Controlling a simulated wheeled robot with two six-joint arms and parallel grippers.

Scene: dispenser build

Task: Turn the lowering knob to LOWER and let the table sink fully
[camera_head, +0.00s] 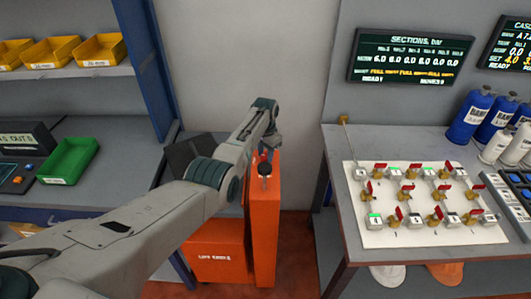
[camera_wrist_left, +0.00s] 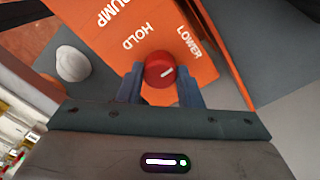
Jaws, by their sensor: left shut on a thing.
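The red round knob (camera_wrist_left: 159,70) sits on an orange panel (camera_wrist_left: 100,42) lettered PUMP, HOLD and LOWER in the left wrist view. My left gripper (camera_wrist_left: 160,88) is shut on the knob, one blue finger on each side. The knob's white mark points right and slightly up, to the LOWER side of HOLD. In the head view my left gripper (camera_head: 265,150) reaches down to the top of the orange post (camera_head: 266,235), where the arm and gripper partly hide the panel. The orange lift unit's lower box (camera_head: 218,252) stands beside the post. My right gripper is not in view.
A shelf with yellow bins (camera_head: 50,50) and a green bin (camera_head: 68,161) stands left. On the right, a bench (camera_head: 340,150) carries a valve board (camera_head: 400,238) and several bottles (camera_head: 470,117). A narrow strip of floor shows between post and bench.

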